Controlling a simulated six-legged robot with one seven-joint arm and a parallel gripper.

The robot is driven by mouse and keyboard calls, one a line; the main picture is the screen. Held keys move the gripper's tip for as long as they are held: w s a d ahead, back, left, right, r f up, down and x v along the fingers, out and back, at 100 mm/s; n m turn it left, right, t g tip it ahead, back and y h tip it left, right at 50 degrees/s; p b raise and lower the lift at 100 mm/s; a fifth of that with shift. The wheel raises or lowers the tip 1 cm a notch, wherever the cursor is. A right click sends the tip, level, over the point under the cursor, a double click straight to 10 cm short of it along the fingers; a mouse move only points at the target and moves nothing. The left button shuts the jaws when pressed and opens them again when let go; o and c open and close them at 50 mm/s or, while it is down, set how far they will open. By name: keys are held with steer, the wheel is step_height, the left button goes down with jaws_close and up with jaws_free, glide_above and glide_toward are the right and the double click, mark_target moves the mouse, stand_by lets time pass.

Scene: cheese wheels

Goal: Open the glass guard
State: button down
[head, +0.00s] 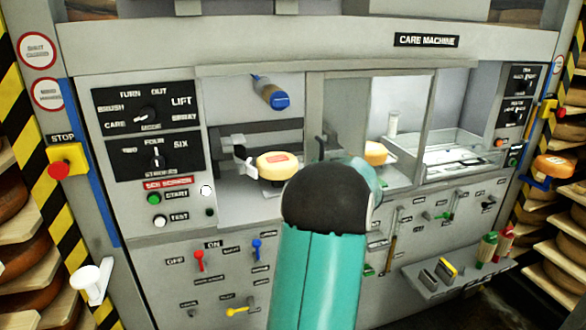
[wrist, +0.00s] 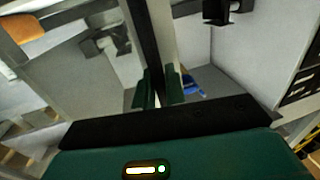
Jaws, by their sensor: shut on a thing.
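The glass guard (head: 345,100) is a framed see-through panel across the middle of the machine's window. To its left the bay shows uncovered, with a yellow cheese wheel (head: 278,165) on a support. In the wrist view my gripper (wrist: 159,88) has its two green fingers on either side of a dark upright bar (wrist: 146,40), which looks like the guard's edge or handle. It is shut on it.
A blue-ended cylinder (head: 271,92) hangs in the left bay. A control panel (head: 150,130) with knobs is on the left, beside a red stop button (head: 59,168). Levers line the lower front. A small shelf (head: 460,278) juts out at lower right.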

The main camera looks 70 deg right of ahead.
mark_target(328, 156)
steer(key=s+d, duration=0.3)
steer(key=shift+s+d, duration=0.1)
steer(key=shift+s, duration=0.3)
steer(key=shift+r, duration=0.1)
steer(key=c, duration=1.5)
jaws_free()
steer(key=shift+c, duration=0.2)
steer(key=v, duration=1.3)
steer(key=shift+s+a, duration=0.2)
steer(key=shift+a, duration=0.1)
